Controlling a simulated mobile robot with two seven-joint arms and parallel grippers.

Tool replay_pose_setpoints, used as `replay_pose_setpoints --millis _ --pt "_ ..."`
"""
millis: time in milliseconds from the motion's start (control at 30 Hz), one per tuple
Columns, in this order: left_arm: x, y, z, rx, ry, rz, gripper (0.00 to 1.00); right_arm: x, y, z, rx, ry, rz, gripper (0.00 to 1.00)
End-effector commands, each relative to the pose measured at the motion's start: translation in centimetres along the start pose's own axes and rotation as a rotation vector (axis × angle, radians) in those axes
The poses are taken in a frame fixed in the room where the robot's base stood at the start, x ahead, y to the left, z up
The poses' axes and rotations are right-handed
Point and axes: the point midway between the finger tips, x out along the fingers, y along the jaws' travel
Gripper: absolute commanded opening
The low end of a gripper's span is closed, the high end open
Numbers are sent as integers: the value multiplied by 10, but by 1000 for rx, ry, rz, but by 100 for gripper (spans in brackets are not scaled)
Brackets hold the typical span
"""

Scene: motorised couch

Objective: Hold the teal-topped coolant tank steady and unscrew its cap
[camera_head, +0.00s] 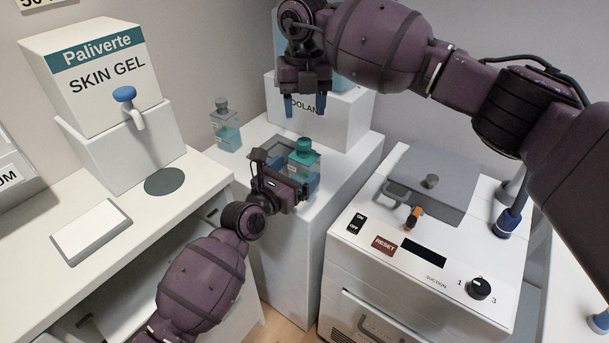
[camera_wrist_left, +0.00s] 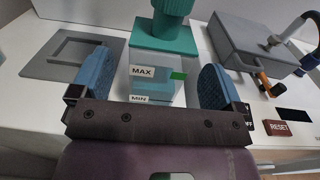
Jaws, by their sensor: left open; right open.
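The coolant tank (camera_head: 305,166) is a clear box with bluish liquid, a teal top and a teal cap (camera_head: 304,146). It stands upright on the white counter. In the left wrist view, the tank (camera_wrist_left: 155,80) with MAX and MIN labels lies between my left gripper's blue fingertips, with gaps on both sides; its cap (camera_wrist_left: 172,12) is cut by the top edge. My left gripper (camera_head: 284,182) is open in front of the tank and partly hides it. My right gripper (camera_head: 305,104) is open and empty, fingers down, above and behind the tank in the head view.
A similar clear bottle with a grey cap (camera_head: 225,128) stands left on the same counter. A white coolant box (camera_head: 343,120) is behind the tank. The suction unit (camera_head: 420,258) with a grey lid is at right, and a skin gel dispenser (camera_head: 95,85) at left.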

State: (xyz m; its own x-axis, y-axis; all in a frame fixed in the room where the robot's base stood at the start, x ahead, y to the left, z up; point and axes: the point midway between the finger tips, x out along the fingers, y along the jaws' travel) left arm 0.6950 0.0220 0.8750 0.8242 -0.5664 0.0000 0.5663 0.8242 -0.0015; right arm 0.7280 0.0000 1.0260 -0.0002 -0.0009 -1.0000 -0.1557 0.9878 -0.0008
Motion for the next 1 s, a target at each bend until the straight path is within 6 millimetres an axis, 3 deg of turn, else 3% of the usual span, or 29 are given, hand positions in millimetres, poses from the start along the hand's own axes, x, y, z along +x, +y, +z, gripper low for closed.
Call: replay_pose_setpoints --millis 100,300,733,1000 --pt "19 0 1 2 0 -1 94 0 0 0 -1 0 1 54" --pt "37 0 0 2 0 0 94 0 0 0 -1 0 1 54" --pt "44 0 0 1 1 0 94 0 0 0 -1 0 1 54" --pt "44 0 0 1 0 0 52 0 0 0 -1 0 1 54"
